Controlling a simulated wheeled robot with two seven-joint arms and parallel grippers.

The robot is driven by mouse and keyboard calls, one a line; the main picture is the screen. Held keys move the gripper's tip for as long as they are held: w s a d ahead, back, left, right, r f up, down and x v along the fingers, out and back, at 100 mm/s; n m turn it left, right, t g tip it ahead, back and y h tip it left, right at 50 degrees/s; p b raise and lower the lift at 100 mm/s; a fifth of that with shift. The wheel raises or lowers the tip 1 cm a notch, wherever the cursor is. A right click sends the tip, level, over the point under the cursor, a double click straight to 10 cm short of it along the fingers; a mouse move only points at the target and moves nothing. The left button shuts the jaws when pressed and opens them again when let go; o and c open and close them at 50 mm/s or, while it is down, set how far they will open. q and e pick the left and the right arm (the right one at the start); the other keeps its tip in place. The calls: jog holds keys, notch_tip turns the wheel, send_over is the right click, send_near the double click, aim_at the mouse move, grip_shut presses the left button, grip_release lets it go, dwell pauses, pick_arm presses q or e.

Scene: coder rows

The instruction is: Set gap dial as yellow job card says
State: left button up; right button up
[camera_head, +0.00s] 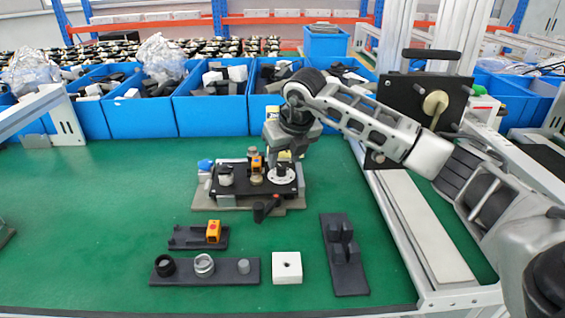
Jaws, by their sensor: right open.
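The black fixture (235,192) stands on a grey base on the green table. A round white-faced dial (282,174) sits at its right end. My right gripper (291,152) points down just above and behind the dial and is open; a gap seems to remain between them. Its fingertips are small and partly hidden. The dial's marks are also too small to read. My left gripper is not in view.
An orange block (213,231) sits on a small dark holder. A dark tray (225,271) holds rings and a peg. A white block (287,267) and a dark stepped holder (344,254) stand in front. Blue bins (210,113) line the back. The table's left side is mostly clear.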

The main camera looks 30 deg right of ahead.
aim_at(281, 166)
jog(key=shift+x, duration=1.5)
jog(key=shift+c, duration=0.3)
grip_shut()
jog(key=shift+a+m, duration=0.1)
jog(key=shift+m, duration=0.3)
jog(key=m+h, duration=0.1)
jog(key=m, duration=0.1)
jog(key=shift+a+m, duration=0.1)
jog(key=shift+m, duration=0.3)
jog(key=shift+w+r+m+g+h+b, duration=0.1)
jog(key=shift+m+g+h+b, duration=0.5)
jog(key=shift+m, duration=1.5)
jog(key=shift+h, duration=0.3)
